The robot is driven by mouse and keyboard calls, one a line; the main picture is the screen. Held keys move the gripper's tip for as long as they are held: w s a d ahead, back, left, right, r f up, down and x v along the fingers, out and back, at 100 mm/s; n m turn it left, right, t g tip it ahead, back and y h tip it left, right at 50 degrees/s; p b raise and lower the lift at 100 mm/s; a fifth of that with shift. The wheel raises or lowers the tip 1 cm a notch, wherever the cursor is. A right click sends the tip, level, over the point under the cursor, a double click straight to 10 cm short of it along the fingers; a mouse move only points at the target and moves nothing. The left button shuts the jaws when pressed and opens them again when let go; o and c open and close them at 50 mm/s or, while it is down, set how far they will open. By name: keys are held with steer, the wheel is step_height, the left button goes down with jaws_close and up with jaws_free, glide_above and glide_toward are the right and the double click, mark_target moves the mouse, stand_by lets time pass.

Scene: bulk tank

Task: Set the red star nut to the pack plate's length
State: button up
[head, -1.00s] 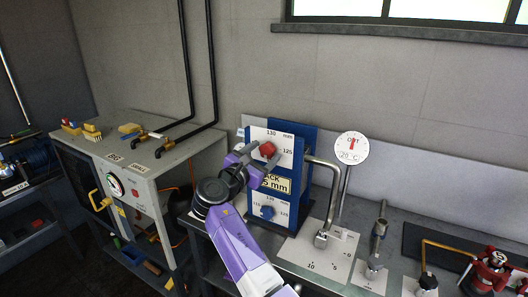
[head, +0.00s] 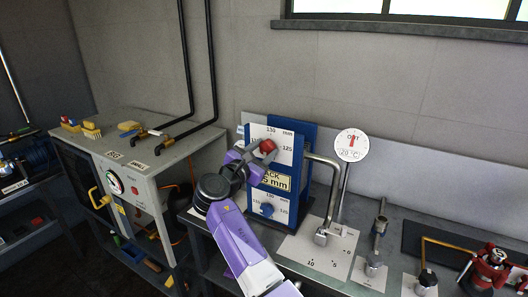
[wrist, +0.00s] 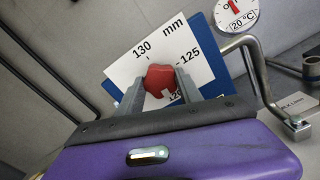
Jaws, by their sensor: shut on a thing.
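The red star nut (head: 267,146) sits on the upper white scale plate (head: 285,135) of the blue stand. My gripper (head: 264,149) is shut on the nut, a finger on each side. In the wrist view the red nut (wrist: 159,78) shows between the fingers. The scale there reads 130 at upper left and 125 at right; a lower number is partly covered. A white mark shows on the nut's lower edge; its exact reading is unclear. The yellow pack plate (head: 278,182) below is partly hidden by my arm; "ACK" and "5 mm" show, but its leading digits are covered.
A blue star nut (head: 267,209) sits on the lower scale. A bent metal pipe lever (head: 333,195) stands close to the right of the stand, with a round thermometer dial (head: 351,145) behind it. A grey cabinet (head: 140,165) is to the left.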

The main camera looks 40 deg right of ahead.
steer(key=m+b, duration=0.1)
steer(key=m, duration=0.1)
steer(key=m+b, duration=0.2)
steer(key=shift+f+m, duration=0.2)
steer(key=shift+m, duration=0.2)
steer(key=m+b, duration=0.4)
steer(key=shift+m, duration=0.3)
steer(key=m+b, duration=0.5)
steer(key=shift+f, duration=0.1)
steer(key=shift+m+b, duration=1.05)
steer(key=shift+m, duration=0.35)
steer(key=o, duration=1.4)
steer(key=shift+r, duration=0.2)
steer(key=shift+c, duration=0.2)
steer(key=shift+a, duration=0.15)
